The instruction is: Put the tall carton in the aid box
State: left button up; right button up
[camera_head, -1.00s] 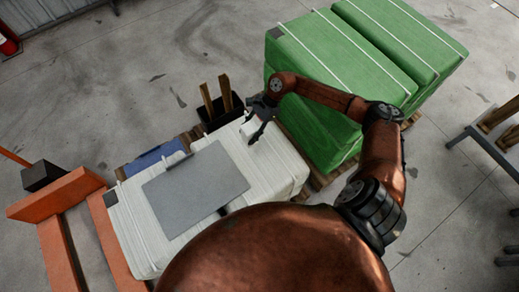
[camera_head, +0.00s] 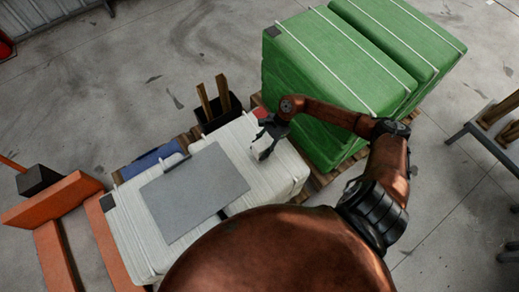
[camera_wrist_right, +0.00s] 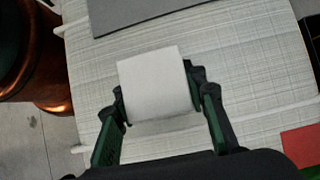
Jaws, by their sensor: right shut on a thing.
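My right gripper (camera_head: 268,135) is over the right part of the white sack stack (camera_head: 285,174). It is shut on a plain white carton (camera_head: 262,149). In the right wrist view the carton (camera_wrist_right: 156,84) sits between the two fingers of the gripper (camera_wrist_right: 157,95). I cannot tell whether the carton's underside touches the sacks. A red thing (camera_head: 260,112) shows just behind the gripper at the stack's back edge, and in the right wrist view at the lower right (camera_wrist_right: 302,145). I cannot tell whether it is the aid box. My left gripper is not in view.
A grey sheet (camera_head: 195,190) lies on the white stack. A black bin (camera_head: 221,115) with wooden pieces and a blue thing (camera_head: 150,160) stand behind it. Tall green bales (camera_head: 330,60) are at the right. An orange frame (camera_head: 55,200) is at the left.

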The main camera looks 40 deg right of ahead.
jog(key=shift+f, duration=0.15)
jog(key=o, duration=1.1)
